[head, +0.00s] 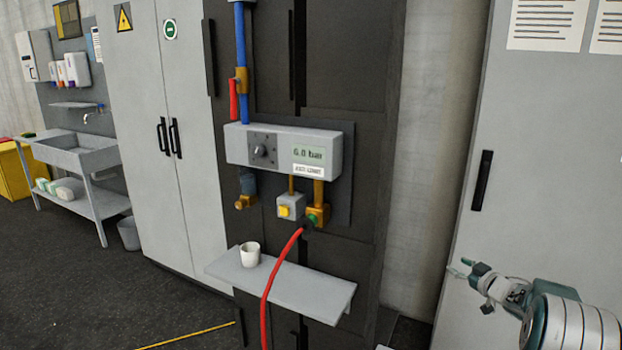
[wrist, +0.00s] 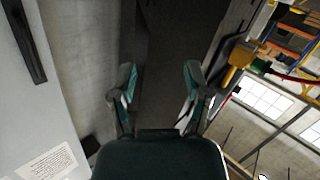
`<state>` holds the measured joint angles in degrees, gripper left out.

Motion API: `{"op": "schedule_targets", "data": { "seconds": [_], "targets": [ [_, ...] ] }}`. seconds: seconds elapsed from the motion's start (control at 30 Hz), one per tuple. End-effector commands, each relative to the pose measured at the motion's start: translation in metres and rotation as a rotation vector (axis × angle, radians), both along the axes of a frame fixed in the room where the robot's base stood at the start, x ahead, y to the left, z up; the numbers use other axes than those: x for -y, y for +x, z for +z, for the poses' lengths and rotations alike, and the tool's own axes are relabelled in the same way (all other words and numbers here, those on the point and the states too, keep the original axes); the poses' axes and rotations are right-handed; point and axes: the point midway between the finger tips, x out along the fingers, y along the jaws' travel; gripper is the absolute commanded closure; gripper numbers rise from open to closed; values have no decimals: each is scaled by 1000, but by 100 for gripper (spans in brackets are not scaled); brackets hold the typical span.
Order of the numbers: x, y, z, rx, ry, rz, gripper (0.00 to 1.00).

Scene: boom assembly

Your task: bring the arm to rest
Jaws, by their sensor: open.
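My gripper (head: 474,285) is at the lower right in the head view, in front of the grey cabinet on the right and apart from the wall unit. In the wrist view its two fingers (wrist: 158,90) stand wide apart with nothing between them. Part of my arm shows behind it at the right edge of the head view.
A pressure unit (head: 283,148) reading 6.0 bar is on the dark panel. A red hose (head: 268,290) hangs from its fitting past a small shelf (head: 320,292) with a white cup (head: 250,254). A grey cabinet (head: 560,150) stands close behind my gripper.

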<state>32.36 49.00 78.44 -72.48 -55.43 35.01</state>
Motion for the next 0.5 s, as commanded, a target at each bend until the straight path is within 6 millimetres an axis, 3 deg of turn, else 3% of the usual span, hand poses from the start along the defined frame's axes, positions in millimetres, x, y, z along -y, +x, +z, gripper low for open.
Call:
{"op": "schedule_targets", "data": {
  "seconds": [0.03, 0.2, 0.37, 0.5],
  "targets": [
    [-8, 2, 25, 7, -20, -45, 38],
    [-26, -6, 86, -3, -66, -209, 38],
    [-47, -29, 132, -41, -86, -349, 38],
    [-66, -62, 162, -96, -88, -456, 38]
  ]
}}
